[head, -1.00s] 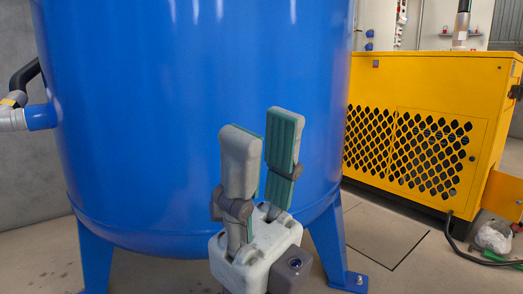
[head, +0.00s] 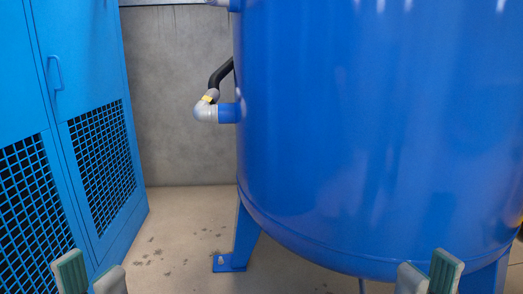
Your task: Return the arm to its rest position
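My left gripper (head: 90,277) shows only its fingertips at the bottom left edge of the head view. Its two grey fingers with green pads stand apart with nothing between them. My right gripper (head: 430,276) shows at the bottom right, in front of the lower part of the blue tank (head: 370,130). Its fingertips also look apart and empty, with the green pad of the far finger showing. The rest of both grippers and arms is below the frame.
A blue cabinet (head: 75,90) with mesh panels stands at the left. A pipe elbow (head: 206,112) with a black hose juts from the tank's left side. A tank leg (head: 243,240) stands on the floor. Open floor (head: 175,225) lies between cabinet and tank.

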